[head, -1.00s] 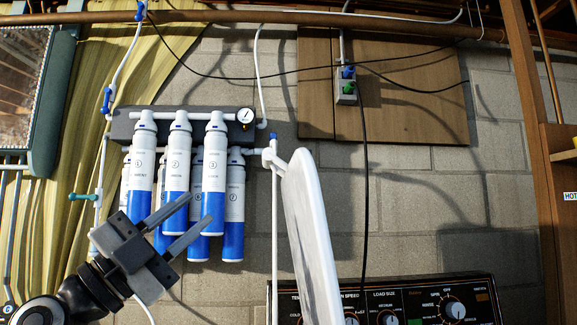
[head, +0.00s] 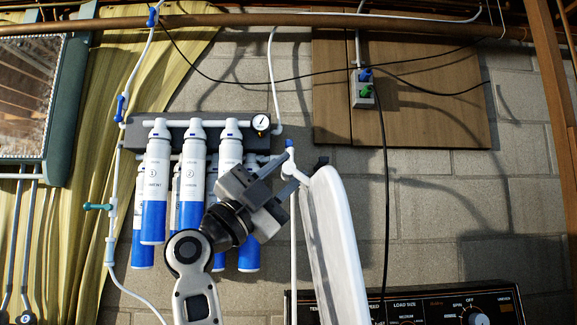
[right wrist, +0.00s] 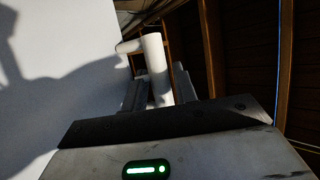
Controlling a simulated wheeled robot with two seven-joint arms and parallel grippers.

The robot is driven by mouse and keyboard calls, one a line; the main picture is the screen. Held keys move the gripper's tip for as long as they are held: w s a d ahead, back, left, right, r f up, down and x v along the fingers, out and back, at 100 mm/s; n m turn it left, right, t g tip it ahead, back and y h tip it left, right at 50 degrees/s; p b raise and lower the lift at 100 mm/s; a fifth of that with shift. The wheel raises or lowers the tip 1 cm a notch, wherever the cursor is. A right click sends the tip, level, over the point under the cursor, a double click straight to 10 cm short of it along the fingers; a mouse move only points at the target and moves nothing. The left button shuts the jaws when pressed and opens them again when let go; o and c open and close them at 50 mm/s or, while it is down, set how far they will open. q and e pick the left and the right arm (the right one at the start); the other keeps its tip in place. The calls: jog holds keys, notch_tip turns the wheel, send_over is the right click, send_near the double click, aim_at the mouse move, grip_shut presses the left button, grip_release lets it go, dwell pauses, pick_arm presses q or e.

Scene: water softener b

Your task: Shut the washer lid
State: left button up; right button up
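The washer lid (head: 335,245) is a white panel standing raised, nearly upright, seen almost edge-on in the head view. Its broad white face fills the left of the right wrist view (right wrist: 75,70), with a shadow on it. My right gripper (head: 282,177) is just left of the lid's upper part, fingers pointing up and right. In the right wrist view the fingers (right wrist: 158,90) are apart with nothing clearly held; a white pipe (right wrist: 155,65) shows between and beyond them. Whether the gripper touches the lid cannot be told. My left gripper is not in view.
The washer's control panel (head: 410,306) with knobs is at the lower right. White and blue filter cartridges (head: 193,180) hang on the wall behind my right gripper, with a thin white pipe (head: 293,250) between them and the lid. A black cable (head: 386,200) hangs behind.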

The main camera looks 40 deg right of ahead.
jog(key=shift+d+r, duration=0.3)
jog(key=shift+d, duration=0.05)
jog(key=shift+c, duration=0.2)
grip_shut()
